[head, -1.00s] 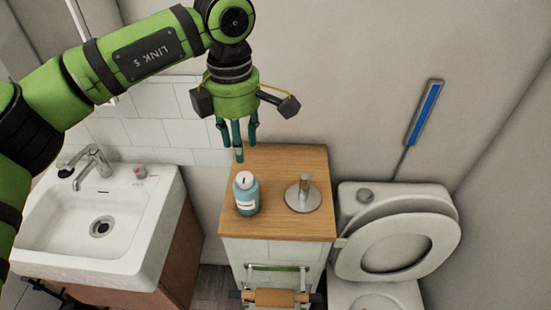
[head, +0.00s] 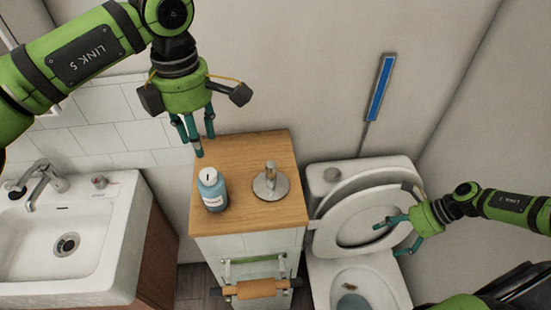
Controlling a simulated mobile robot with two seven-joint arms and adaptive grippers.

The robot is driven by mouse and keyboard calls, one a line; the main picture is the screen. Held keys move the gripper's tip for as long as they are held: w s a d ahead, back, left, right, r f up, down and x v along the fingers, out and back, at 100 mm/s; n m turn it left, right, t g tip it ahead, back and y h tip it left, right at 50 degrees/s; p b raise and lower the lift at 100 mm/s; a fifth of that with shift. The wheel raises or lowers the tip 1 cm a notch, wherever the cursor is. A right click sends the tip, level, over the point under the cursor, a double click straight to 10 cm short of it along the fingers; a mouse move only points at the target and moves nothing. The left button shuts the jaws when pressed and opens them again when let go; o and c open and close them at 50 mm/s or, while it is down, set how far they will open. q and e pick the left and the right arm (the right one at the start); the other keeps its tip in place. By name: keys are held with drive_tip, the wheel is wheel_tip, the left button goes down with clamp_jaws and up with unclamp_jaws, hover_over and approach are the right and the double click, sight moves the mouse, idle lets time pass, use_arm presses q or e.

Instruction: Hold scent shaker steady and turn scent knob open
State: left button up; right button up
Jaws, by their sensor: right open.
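The scent shaker appears to be the blue bottle (head: 213,194) with a pale label, standing upright on the wooden top of the cabinet. Its white cap (head: 208,176) has a dark mark on top and looks like the scent knob; whether it is open cannot be told. My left gripper (head: 198,140) hangs fingers down behind and above the bottle, near the cabinet's back left corner. Its fingers are apart, with nothing between them. My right gripper (head: 397,236) is open and empty in front of the toilet, pointing left, well apart from the bottle.
A metal stand (head: 270,184) with a round base and short post is right of the bottle on the wooden top (head: 245,150). A sink (head: 75,235) is left. A roll holder (head: 257,288) is on the cabinet front.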

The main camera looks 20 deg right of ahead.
wheel_tip(320, 180, up, 10)
drive_tip(key=d+n+g, duration=0.1)
drive_tip(key=n+g, duration=0.1)
drive_tip(key=n, duration=0.5)
drive_tip(key=w+a+r+m+t+y, duration=0.1)
drive_tip(key=w+a+r+m, duration=0.1)
drive_tip(key=w+a, duration=0.3)
drive_tip(key=w+a+r+m+t+y, duration=0.2)
drive_tip(key=w+a+r, duration=0.3)
drive_tip(key=a, duration=0.4)
drive_tip(key=w+a+r+m+t+y, duration=0.2)
drive_tip(key=w+a+r, duration=0.2)
drive_tip(key=w+a, duration=0.2)
drive_tip(key=shift+a, duration=0.7)
drive_tip(key=s+a+r+n, duration=0.2)
drive_tip(key=a+r+n, duration=0.1)
drive_tip(key=a, duration=0.4)
drive_tip(key=s+a+r+n, duration=0.2)
drive_tip(key=a+r, duration=0.2)
drive_tip(key=a, duration=0.2)
approach(223, 193)
drive_tip(key=x, duration=1)
drive_tip(key=shift+a, duration=0.1)
drive_tip(key=shift+w+a+f, duration=0.1)
drive_tip(key=shift+w+a, duration=0.05)
drive_tip(key=shift+a, duration=0.05)
